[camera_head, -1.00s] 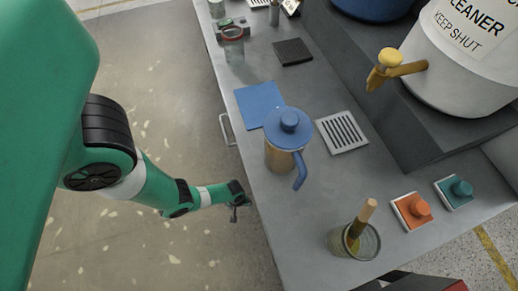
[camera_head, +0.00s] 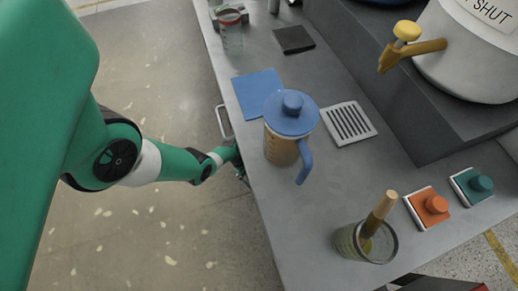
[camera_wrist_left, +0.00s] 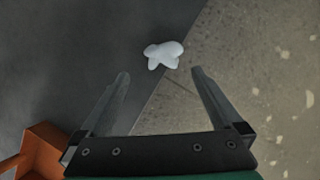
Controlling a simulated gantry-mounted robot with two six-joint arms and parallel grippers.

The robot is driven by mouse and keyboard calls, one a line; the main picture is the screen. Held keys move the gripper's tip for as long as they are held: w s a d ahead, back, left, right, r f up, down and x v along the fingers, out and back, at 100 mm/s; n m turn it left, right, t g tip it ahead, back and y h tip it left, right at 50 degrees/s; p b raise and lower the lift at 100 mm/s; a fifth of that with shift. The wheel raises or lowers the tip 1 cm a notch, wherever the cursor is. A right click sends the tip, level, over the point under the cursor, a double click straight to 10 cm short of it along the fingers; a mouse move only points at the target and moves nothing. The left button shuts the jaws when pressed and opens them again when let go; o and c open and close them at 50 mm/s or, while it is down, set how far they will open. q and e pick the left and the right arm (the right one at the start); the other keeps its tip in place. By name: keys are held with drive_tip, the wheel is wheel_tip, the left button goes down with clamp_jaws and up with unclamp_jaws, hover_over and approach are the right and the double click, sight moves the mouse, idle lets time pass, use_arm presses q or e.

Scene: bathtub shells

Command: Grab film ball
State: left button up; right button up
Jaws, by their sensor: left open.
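A small white crumpled lump, which looks like the film ball (camera_wrist_left: 163,54), shows in the left wrist view just beyond my fingertips. It lies near the border between a dark grey surface and the speckled floor; which one it rests on I cannot tell. My left gripper (camera_wrist_left: 161,76) is open, with the ball apart from both fingers, ahead of the gap between them. In the head view my left gripper (camera_head: 240,172) is at the bench's left edge, partly hidden there. The ball does not show in the head view. My right gripper is not in view.
The grey bench (camera_head: 300,222) carries a blue-lidded jug (camera_head: 284,145) near its left edge, a blue sheet (camera_head: 255,92) and a glass with a brush (camera_head: 364,243). A bench handle (camera_head: 223,121) sticks out above my gripper. An orange-brown object (camera_wrist_left: 38,150) shows low left in the wrist view.

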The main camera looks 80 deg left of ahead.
use_arm(q)
drive_tip(key=b+x, duration=0.1)
drive_tip(key=x, duration=0.1)
drive_tip(key=b+x, duration=0.4)
drive_tip(key=shift+s+d+f, duration=0.25)
drive_tip(key=shift+f, duration=0.25)
drive_tip(key=shift+w+r, duration=0.1)
drive_tip(key=shift+r, duration=0.05)
drive_tip(key=shift+c, duration=0.2)
drive_tip(key=c, duration=1.3)
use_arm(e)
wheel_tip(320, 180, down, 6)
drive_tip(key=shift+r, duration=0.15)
